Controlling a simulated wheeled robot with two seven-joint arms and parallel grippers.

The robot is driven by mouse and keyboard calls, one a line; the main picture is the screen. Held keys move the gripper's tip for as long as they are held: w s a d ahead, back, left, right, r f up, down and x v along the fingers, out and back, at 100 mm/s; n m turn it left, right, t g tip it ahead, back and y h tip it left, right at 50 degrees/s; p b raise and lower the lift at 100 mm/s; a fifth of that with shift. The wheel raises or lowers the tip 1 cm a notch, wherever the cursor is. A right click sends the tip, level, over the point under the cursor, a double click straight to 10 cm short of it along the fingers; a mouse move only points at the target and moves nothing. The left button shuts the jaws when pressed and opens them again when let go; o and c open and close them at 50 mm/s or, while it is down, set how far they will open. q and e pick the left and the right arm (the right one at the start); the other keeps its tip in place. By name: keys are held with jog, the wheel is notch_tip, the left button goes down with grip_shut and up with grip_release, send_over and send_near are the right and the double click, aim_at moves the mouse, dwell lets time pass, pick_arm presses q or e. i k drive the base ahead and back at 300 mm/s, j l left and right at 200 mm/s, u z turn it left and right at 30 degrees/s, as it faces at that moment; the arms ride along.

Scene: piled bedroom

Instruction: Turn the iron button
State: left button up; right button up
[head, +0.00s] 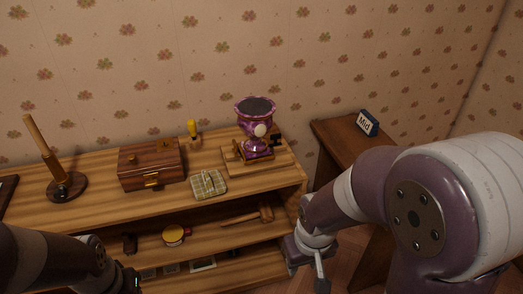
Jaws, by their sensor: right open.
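I cannot clearly pick out an iron button in the head view. A small dark knob-like piece (277,139) sits beside the purple cup-shaped object (256,115), on or by its wooden base; I cannot tell its material. My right gripper (307,268) is open, pointing down in front of the shelf's right end, low and well apart from the purple object. My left gripper (127,281) is at the bottom edge, partly cut off, so its jaws do not show clearly.
The wooden shelf unit (100,208) holds a wooden box (151,164), a checkered cloth item (209,184), a yellow-handled tool (193,132) and a stick on a round base (66,187). A mallet (250,217) lies below. A side table (345,139) bears a "Mid" sign (368,122).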

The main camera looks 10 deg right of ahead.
aim_at(276, 136)
jog(key=i+l+z, duration=0.4)
jog(key=i+j+z, duration=0.15)
jog(key=i, duration=0.3)
jog(key=i+j+z, duration=0.1)
jog(key=i, duration=0.35)
